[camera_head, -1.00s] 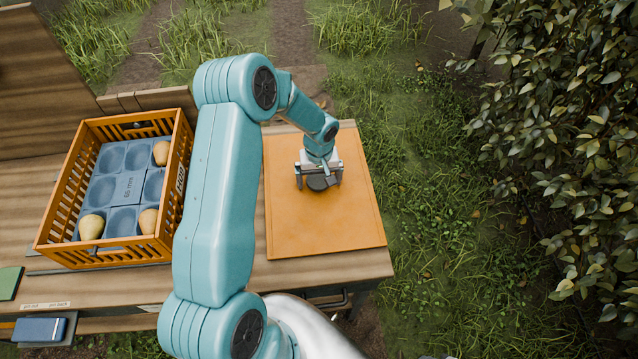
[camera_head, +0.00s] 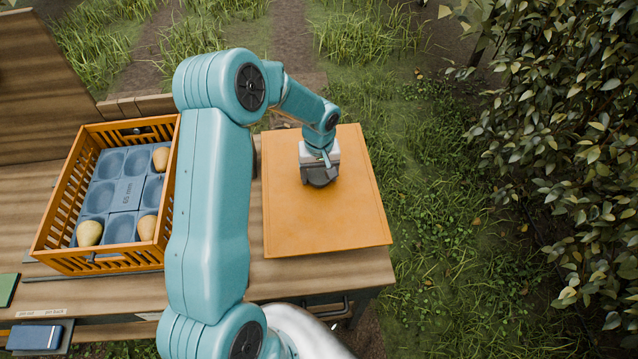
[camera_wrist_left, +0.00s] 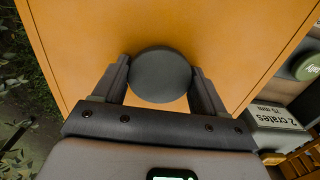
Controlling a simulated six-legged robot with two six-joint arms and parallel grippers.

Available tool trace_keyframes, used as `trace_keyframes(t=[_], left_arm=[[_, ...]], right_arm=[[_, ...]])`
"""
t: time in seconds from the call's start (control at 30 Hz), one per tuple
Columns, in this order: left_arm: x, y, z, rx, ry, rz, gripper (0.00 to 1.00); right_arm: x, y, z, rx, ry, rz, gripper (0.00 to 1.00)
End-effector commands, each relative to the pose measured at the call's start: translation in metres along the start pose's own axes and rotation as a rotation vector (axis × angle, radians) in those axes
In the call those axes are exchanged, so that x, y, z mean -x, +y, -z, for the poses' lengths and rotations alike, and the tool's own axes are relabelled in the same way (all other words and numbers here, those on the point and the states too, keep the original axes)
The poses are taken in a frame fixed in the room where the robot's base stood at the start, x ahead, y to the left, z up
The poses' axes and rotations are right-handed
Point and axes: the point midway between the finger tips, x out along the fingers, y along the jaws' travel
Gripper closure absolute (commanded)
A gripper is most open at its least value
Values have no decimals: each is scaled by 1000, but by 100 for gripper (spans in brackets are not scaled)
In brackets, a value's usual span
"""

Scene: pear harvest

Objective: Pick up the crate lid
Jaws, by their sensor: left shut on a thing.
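The crate lid (camera_head: 318,228) is a flat orange panel at the right end of the wooden bench. It has a round dark grey knob (camera_wrist_left: 161,74) in its middle, clear in the left wrist view. My left gripper (camera_head: 319,178) is over the lid's middle, pointing down. In the left wrist view, its two fingers (camera_wrist_left: 160,84) stand on either side of the knob and are shut on it. In the head view the gripper hides the knob. I cannot tell whether the lid is clear of the bench. My right gripper is not in view.
An orange crate (camera_head: 57,208) with a blue tray insert (camera_head: 125,190) holding several pears stands on the bench at the left. Leafy foliage (camera_head: 570,150) fills the right side, beyond grass. A dark blue box (camera_head: 36,336) is at the lower left.

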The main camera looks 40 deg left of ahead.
Motion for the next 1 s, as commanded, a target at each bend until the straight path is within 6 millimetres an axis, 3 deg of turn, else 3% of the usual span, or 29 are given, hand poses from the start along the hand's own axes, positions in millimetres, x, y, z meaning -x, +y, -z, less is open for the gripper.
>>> trace_keyframes(t=[0.2, 0.5, 0.7, 1.0], left_arm=[[62, 1, 1, 0, 8, -4, 71], [126, 0, 0, -1, 3, -2, 71], [146, 0, 0, -2, 3, -1, 71], [151, 0, 2, -2, 8, -6, 71]], right_arm=[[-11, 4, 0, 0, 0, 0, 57], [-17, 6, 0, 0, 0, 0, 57], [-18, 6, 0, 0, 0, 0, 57], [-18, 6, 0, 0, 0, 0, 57]])
